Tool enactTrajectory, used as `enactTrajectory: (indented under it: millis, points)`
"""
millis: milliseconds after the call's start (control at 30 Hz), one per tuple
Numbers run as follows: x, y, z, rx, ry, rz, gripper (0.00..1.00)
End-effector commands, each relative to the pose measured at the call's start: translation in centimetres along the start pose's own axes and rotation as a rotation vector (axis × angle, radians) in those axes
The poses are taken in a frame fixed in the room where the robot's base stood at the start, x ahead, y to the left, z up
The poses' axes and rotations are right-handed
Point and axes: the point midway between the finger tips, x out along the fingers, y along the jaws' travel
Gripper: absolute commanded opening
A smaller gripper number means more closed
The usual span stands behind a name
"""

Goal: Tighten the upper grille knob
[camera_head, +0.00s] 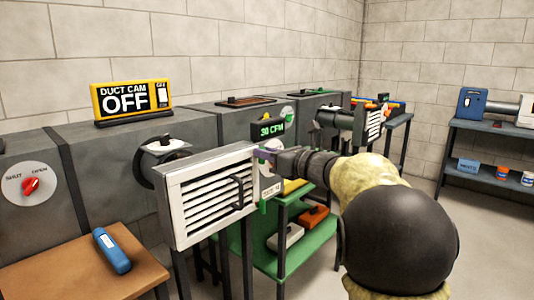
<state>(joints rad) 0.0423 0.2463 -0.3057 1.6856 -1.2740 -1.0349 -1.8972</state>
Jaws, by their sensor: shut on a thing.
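A white louvred grille (205,197) with a black handle (238,192) is at the centre left, in front of the grey duct. My gripper (265,155) reaches in from the right to the upper right edge of the grille. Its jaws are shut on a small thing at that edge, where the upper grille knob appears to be. The knob itself is hidden by the fingers, so its turn and seating cannot be told. My arm covers the area right of the grille.
A blue canister (112,250) lies on a brown table at lower left. A green cart (285,225) with an orange brush block (313,216) stands behind the grille. A yellow sign (131,98) reads DUCT CAM OFF. A red dial (31,185) is at far left. Open floor lies right of my arm.

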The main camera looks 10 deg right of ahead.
Motion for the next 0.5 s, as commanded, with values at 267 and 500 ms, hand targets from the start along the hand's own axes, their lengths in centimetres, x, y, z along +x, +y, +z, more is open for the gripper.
enactTrajectory:
  millis: [267, 500]
  points:
    - [-0.09, -0.39, 0.1, 0.186, 0.0, -0.004, 0.0]
    - [-0.1, -0.62, 0.11, 0.407, 0.0, -0.004, 0.0]
